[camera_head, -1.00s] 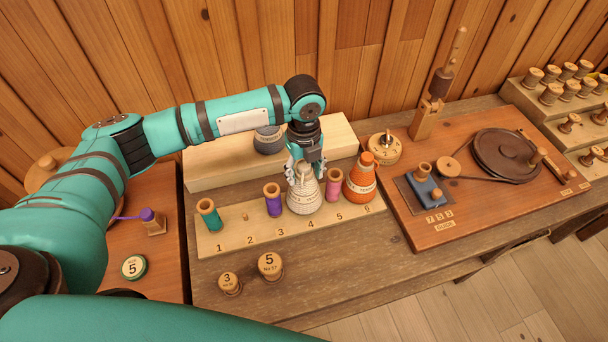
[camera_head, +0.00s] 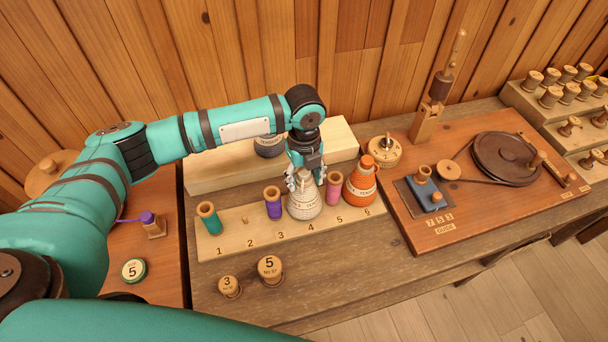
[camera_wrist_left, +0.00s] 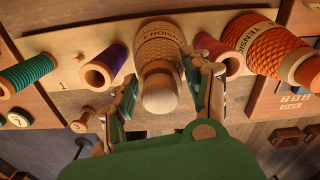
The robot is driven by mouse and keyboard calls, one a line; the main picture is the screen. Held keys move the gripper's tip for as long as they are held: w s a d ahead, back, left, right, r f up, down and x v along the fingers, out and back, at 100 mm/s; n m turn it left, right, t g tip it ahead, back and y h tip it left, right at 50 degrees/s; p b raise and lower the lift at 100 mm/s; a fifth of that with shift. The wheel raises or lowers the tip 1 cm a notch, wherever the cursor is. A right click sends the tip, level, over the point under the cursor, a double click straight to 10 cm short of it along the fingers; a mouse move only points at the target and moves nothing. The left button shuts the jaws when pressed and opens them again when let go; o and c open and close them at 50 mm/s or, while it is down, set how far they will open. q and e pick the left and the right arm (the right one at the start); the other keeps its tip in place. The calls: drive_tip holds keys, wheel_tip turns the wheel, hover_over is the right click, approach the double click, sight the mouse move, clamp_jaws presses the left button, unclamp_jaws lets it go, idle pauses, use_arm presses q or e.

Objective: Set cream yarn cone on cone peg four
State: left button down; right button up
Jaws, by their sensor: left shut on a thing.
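The cream yarn cone (camera_head: 304,204) stands upright at position four of the numbered peg board (camera_head: 259,240), just behind the number 4. My left gripper (camera_head: 305,178) comes down from above and is shut on the cone's narrow top. In the left wrist view the cone (camera_wrist_left: 163,50) points its pale tip at the camera, between the fingers of my left gripper (camera_wrist_left: 163,95). The cone hides peg four, so I cannot tell whether its base is fully seated. My right gripper is not in view.
A purple spool (camera_head: 273,203) stands left of the cone; a pink spool (camera_head: 333,190) and orange cone (camera_head: 360,184) stand close on its right. A green spool (camera_head: 209,218) is at the left end. A dark cone (camera_head: 269,147) sits on the back shelf (camera_head: 215,172).

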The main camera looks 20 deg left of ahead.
use_arm(q)
drive_tip(key=shift+r, duration=0.1)
drive_tip(key=shift+p, duration=0.35)
idle(0.5)
drive_tip(key=shift+p, duration=0.3)
drive_tip(key=shift+f, duration=0.6)
idle(0.3)
drive_tip(key=c, duration=0.8)
unclamp_jaws()
drive_tip(key=shift+c, duration=0.2)
wheel_tip(320, 180, up, 11)
drive_tip(key=p, duration=1.1)
